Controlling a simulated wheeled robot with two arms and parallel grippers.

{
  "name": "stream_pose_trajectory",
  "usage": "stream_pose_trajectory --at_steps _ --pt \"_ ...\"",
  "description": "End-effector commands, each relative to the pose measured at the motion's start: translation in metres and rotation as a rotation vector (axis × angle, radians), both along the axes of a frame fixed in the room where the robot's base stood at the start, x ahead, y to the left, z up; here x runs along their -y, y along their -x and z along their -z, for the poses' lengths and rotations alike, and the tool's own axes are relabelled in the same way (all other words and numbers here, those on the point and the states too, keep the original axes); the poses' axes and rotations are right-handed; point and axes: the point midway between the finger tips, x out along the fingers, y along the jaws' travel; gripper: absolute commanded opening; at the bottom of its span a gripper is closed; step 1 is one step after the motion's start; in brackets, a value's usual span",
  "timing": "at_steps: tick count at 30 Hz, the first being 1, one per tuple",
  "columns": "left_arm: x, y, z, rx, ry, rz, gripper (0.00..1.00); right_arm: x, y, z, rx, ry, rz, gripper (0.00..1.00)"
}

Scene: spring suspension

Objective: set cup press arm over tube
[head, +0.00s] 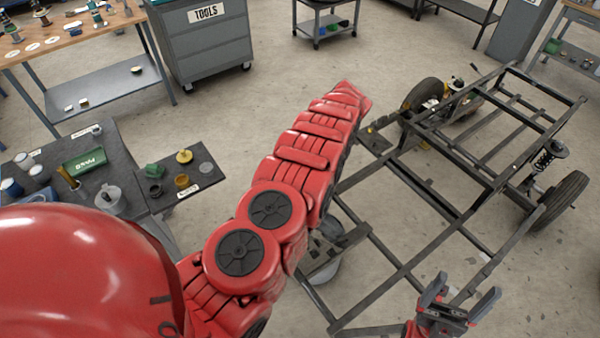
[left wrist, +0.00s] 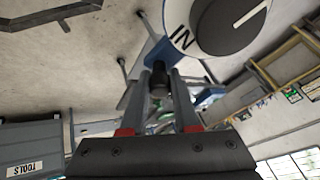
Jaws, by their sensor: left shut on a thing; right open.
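My left arm crosses the middle of the head view, and its gripper does not show there. In the left wrist view my left gripper (left wrist: 164,82) is shut on a small dark and blue piece (left wrist: 158,50), which looks like part of the cup press arm. A white dial with a dark knob (left wrist: 230,22) and partly cut-off lettering is close above it. My right gripper (head: 458,305) is open and empty at the lower right of the head view, over the frame's near end. I cannot make out the tube.
A dark wheeled chassis frame (head: 400,272) fills the right, with a wheel (head: 568,198) and a coil spring (head: 545,158). A dark table (head: 125,160) with parts stands left. A wooden bench (head: 75,32) and a grey tool cabinet (head: 205,45) are behind. Floor between them is clear.

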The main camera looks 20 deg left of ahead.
Motion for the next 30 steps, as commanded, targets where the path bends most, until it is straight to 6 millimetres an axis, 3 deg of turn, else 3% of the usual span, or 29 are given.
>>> stream_pose_trajectory --at_steps 9,28,29,30 --pt "-0.014 0.017 -0.012 0.03 -0.048 -0.134 0.0 0.0 0.0 -0.017 0.0 0.0 0.0 0.88" --pt "-0.019 0.022 -0.013 0.038 -0.065 -0.174 0.0 0.0 0.0 -0.019 0.0 0.0 0.0 0.88" --pt "-0.019 0.022 -0.013 0.038 -0.065 -0.174 0.34 0.0 0.0 -0.019 0.0 0.0 0.0 0.88" --pt "-0.019 0.022 -0.013 0.038 -0.065 -0.174 0.41 0.0 0.0 -0.019 0.0 0.0 0.0 0.88"
